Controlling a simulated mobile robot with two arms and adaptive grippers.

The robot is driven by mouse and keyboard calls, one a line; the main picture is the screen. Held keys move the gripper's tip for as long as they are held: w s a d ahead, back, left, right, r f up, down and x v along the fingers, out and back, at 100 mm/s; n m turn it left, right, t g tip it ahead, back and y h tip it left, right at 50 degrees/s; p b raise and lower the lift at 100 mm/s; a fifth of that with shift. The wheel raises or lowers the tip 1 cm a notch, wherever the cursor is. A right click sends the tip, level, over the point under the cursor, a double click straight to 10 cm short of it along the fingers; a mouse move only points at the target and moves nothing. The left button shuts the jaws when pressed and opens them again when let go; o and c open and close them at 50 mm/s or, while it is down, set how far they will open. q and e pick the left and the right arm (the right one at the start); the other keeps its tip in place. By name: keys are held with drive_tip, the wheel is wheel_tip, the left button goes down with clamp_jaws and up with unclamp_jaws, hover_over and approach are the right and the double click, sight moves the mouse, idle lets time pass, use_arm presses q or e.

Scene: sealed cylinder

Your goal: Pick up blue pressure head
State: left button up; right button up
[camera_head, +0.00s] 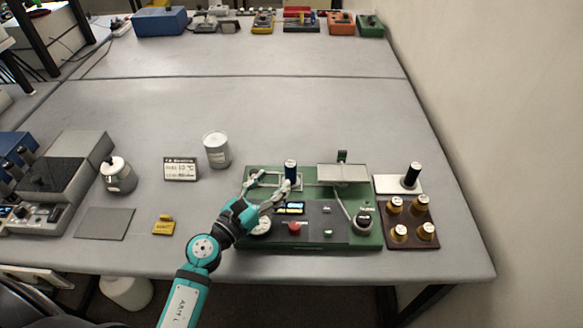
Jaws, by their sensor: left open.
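A dark blue cylinder with a pale top, which looks like the blue pressure head (291,171), stands upright on the green device (374,232). My left gripper (273,181) is open over the device's left part. One finger reaches to the left of the cylinder; the other overlaps its lower part, and I cannot tell whether it touches. A similar dark cylinder (412,173) stands upright on a white plate (384,184) to the right. My right gripper is not in view.
A brown block (417,240) with several gold-coloured caps sits right of the device. A white can (216,150), a small display (181,169) and a silver pot (117,175) stand to the left. The table's middle is clear; a wall runs along the right.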

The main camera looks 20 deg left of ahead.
sight(287, 168)
use_arm(q)
drive_tip(key=shift+w+d, duration=0.2)
drive_tip(key=shift+w, duration=0.7)
drive_tip(key=p+x, duration=0.1)
drive_tip(key=x, duration=0.2)
drive_tip(key=shift+w+d, duration=0.25)
drive_tip(key=shift+w, duration=0.05)
drive_tip(key=shift+w+d+f, duration=0.1)
drive_tip(key=shift+w, duration=0.4)
drive_tip(key=c, duration=1.1)
clamp_jaws()
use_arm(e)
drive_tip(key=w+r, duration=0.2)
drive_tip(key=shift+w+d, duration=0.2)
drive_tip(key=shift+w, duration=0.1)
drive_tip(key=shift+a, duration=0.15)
